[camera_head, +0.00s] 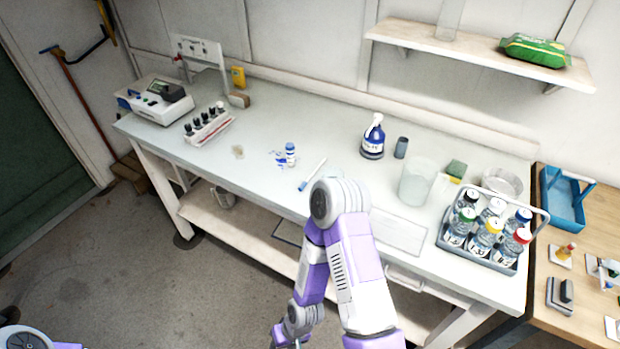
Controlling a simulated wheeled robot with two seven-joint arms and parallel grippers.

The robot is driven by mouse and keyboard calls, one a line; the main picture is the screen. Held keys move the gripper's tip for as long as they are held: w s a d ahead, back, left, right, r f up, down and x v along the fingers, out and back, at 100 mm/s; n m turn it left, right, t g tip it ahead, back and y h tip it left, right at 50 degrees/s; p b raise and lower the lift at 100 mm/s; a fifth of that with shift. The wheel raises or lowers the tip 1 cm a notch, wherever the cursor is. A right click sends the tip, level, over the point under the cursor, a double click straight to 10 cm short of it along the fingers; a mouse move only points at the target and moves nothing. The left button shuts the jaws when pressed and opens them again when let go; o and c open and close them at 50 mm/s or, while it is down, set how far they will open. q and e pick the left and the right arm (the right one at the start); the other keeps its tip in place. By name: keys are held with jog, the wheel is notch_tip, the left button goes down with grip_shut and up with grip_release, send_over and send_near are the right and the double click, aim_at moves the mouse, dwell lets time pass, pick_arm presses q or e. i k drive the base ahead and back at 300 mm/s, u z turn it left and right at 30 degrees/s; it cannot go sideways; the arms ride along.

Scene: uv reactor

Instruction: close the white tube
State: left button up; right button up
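A small upright white tube with blue bands (290,154) stands on the white bench, left of the middle. Small blue marks or pieces lie just to its left; it is too small to tell whether its cap is on. A slim white stick-like item with a blue end (312,175) lies to its right; I cannot tell whether it is a tube or a brush. My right arm is bent in front of the bench, with its wrist low at the bottom edge. Neither gripper's fingers show. Only a bit of my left arm shows at the bottom left corner.
On the bench (245,185) are a white device (156,102), a vial rack (208,126), a blue spray bottle (373,140), a clear beaker (416,182) and a bottle carrier (492,232). A shelf (480,52) hangs above. The bench's front left is clear.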

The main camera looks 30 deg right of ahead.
aim_at(289, 154)
jog(key=z, duration=0.95)
